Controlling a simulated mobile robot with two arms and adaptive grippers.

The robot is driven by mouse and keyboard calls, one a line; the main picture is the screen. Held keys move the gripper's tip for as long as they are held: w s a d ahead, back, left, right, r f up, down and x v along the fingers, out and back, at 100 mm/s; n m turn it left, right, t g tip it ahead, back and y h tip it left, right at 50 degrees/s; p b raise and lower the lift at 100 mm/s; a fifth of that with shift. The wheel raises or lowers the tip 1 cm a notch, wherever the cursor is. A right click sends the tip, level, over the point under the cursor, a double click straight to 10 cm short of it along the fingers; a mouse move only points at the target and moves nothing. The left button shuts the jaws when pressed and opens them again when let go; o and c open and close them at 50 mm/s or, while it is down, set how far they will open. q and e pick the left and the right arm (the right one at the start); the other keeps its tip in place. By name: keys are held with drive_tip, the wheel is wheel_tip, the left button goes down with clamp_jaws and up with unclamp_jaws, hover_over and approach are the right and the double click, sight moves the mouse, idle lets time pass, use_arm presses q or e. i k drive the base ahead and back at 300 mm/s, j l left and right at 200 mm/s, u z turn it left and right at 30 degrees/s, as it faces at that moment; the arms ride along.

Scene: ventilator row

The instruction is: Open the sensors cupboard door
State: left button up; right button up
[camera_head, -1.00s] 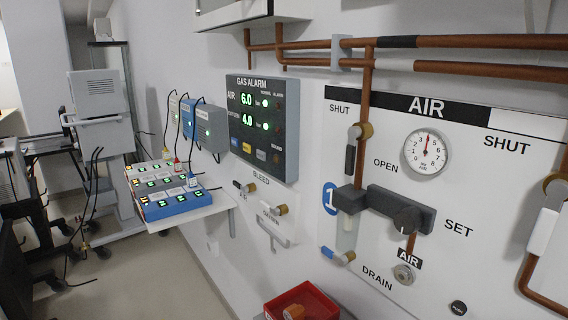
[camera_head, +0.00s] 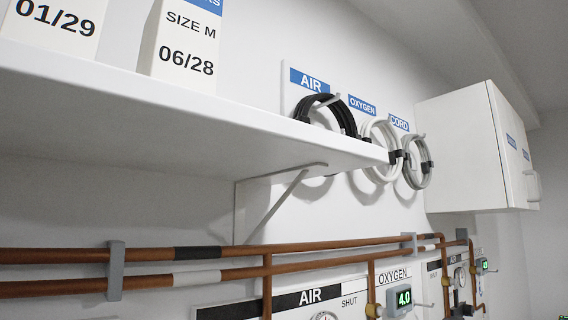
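A white wall cupboard (camera_head: 455,152) hangs at the right, high on the wall. Its front faces right and is seen at a steep angle, with blue labels (camera_head: 511,141) too oblique to read and a pale handle (camera_head: 533,186) near the lower far edge. The door looks shut. I cannot tell from the labels whether it is the sensors cupboard. Neither of my grippers is in view.
A white shelf (camera_head: 190,118) with dated boxes (camera_head: 185,48) juts out at the upper left. Coiled hoses (camera_head: 325,116) and a cord (camera_head: 418,162) hang on hooks between shelf and cupboard. Copper pipes (camera_head: 210,262) run along the wall below.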

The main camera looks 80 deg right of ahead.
sight(514, 173)
drive_tip(key=z, duration=3.9)
drive_tip(key=i+l+z, duration=0.15)
